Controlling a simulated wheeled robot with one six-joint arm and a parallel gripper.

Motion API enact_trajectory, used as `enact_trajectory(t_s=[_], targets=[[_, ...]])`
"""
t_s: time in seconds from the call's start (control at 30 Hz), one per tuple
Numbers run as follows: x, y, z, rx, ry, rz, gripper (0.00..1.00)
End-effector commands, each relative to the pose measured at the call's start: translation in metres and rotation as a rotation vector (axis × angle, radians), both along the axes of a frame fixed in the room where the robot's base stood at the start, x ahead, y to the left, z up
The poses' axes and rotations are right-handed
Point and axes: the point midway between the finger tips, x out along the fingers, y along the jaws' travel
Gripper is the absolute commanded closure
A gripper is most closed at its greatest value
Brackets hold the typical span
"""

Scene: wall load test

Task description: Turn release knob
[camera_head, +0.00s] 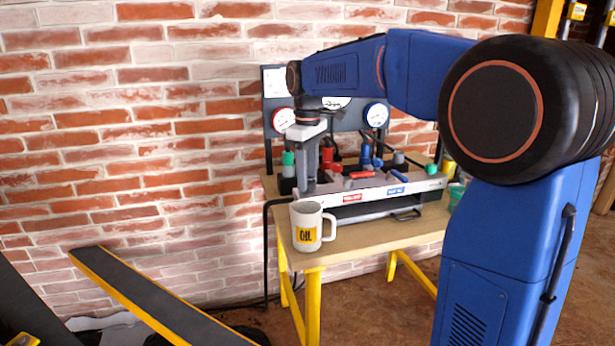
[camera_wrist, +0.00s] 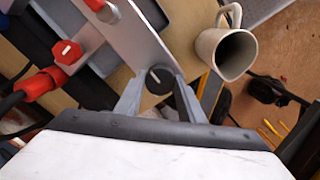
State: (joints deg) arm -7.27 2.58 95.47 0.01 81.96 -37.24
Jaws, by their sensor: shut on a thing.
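A round black knob (camera_wrist: 159,79) with a pale line on its face sits at the end of the grey metal panel in the wrist view. My gripper (camera_wrist: 161,84) has one finger on each side of the knob and is shut on it. In the head view my gripper (camera_head: 308,184) points down at the left end of the test bench (camera_head: 395,190). The knob cannot be made out there behind the fingers.
A white mug marked OIL (camera_head: 304,232) stands on the table's front left corner, close to my gripper; the wrist view shows it too (camera_wrist: 232,52). A red knob (camera_wrist: 67,51) and red fittings are nearby. Gauges (camera_head: 376,115) stand behind, against the brick wall.

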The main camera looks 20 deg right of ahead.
Motion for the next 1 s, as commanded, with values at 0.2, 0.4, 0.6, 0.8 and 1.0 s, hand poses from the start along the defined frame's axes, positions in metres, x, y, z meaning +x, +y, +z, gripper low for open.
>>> enact_trajectory(t_s=[0.2,0.4,0.6,0.8,1.0], targets=[[0.0003,-0.0001,0.0005,0.000,-0.001,0.024,0.87],[0.0003,-0.0001,0.0005,0.000,-0.001,0.025,0.87],[0.0002,-0.0002,0.0005,0.000,-0.001,0.024,0.50],[0.0001,-0.0001,0.0003,-0.001,-0.001,0.024,0.46],[0.0004,0.0000,0.0038,0.000,-0.001,0.024,0.46]])
